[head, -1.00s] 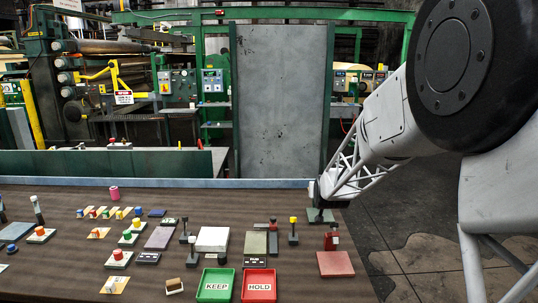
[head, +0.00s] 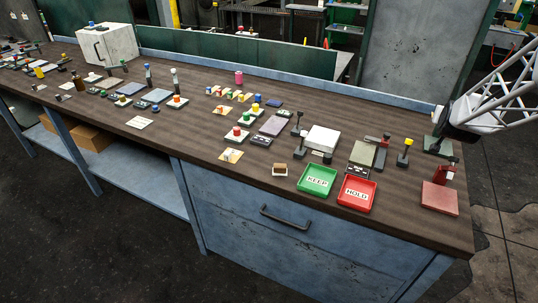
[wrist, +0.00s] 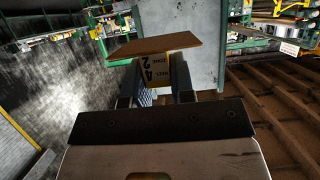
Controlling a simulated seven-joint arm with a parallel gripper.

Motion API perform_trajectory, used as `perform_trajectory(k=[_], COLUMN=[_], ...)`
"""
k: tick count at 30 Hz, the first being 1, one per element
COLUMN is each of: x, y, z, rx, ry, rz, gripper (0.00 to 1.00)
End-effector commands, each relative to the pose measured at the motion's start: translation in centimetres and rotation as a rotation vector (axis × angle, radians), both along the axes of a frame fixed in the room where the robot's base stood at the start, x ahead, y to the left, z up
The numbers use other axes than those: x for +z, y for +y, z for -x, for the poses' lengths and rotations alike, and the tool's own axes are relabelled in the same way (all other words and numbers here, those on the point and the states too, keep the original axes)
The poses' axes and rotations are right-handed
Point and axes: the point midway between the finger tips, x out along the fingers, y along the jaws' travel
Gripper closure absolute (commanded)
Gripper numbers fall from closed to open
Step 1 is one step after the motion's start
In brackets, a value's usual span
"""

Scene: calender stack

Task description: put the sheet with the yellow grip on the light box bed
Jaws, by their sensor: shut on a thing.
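My gripper (wrist: 156,82) is shut on a yellow grip (wrist: 159,70) with black lettering in the wrist view. A flat brown sheet (wrist: 153,45) sits at the far end of this grip, beyond the fingertips. In the head view my gripper (head: 447,127) is over the right end of the bench, and its fingers and the held sheet are too small or hidden to make out. A white flat box (head: 322,138) on the bench looks like the light box, though I cannot be sure. It is left of my gripper, and its top looks bare.
A dark green plate (head: 437,146) lies below my gripper. A yellow-knobbed post (head: 403,152), a red stand (head: 439,196) and a grey-green plate (head: 362,152) stand nearby. Green KEEP (head: 317,180) and red HOLD (head: 356,194) trays are at the front edge.

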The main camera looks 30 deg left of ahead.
Motion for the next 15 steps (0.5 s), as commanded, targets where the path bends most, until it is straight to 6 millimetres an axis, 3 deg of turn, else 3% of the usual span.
perform_trajectory(k=[5,15], x=[-0.3,-1.5], y=[2.9,10.8], z=[0.4,2.2], rx=[0.012,0.035], ry=[0.000,0.001], rz=[-0.001,0.000], gripper=[1.00,1.00])
